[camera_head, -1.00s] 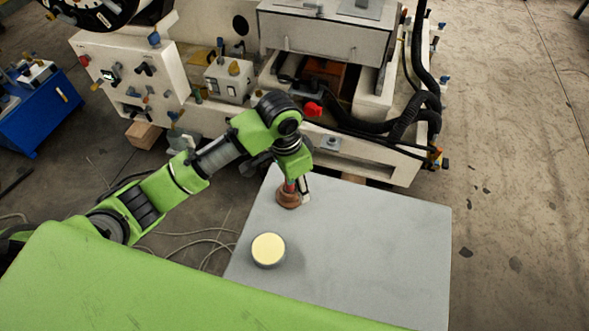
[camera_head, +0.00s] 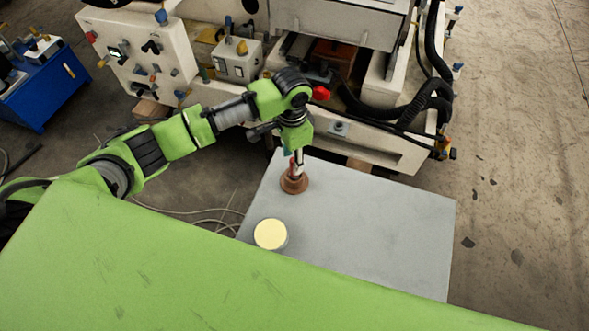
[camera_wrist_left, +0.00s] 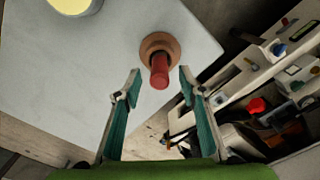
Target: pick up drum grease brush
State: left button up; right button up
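The drum grease brush, with a red handle and a round brown base, stands upright on the grey table top; its base (camera_head: 294,184) shows in the head view. In the left wrist view its red handle (camera_wrist_left: 160,72) points up toward the camera, between and just ahead of the fingertips. My left gripper (camera_head: 297,152) is above the brush, pointing down. In the wrist view its two teal-padded fingers (camera_wrist_left: 158,80) are spread apart, with a gap on each side of the handle. My right gripper is not in view.
A round tin with a pale yellow top (camera_head: 270,234) stands on the grey table (camera_head: 380,220) nearer me. A large cream machine (camera_head: 375,150) with black hoses and a red knob stands just behind the table. A blue cabinet (camera_head: 45,95) is at the far left. The table's right side is clear.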

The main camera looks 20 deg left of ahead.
pick_arm(q)
jog(key=f, duration=0.5)
jog(key=shift+w+d+p, duration=0.15)
jog(key=shift+d+p, duration=0.1)
jog(key=shift+p, duration=0.15)
grip_shut()
jog(key=shift+r, duration=0.15)
jog(key=shift+r+b, duration=0.3)
jog(key=shift+r, duration=0.3)
jog(key=s+r+b, duration=0.1)
jog(key=s+r, duration=1)
jog(key=s, duration=0.3)
jog(key=shift+d+r, duration=0.3)
jog(key=shift+d, duration=0.15)
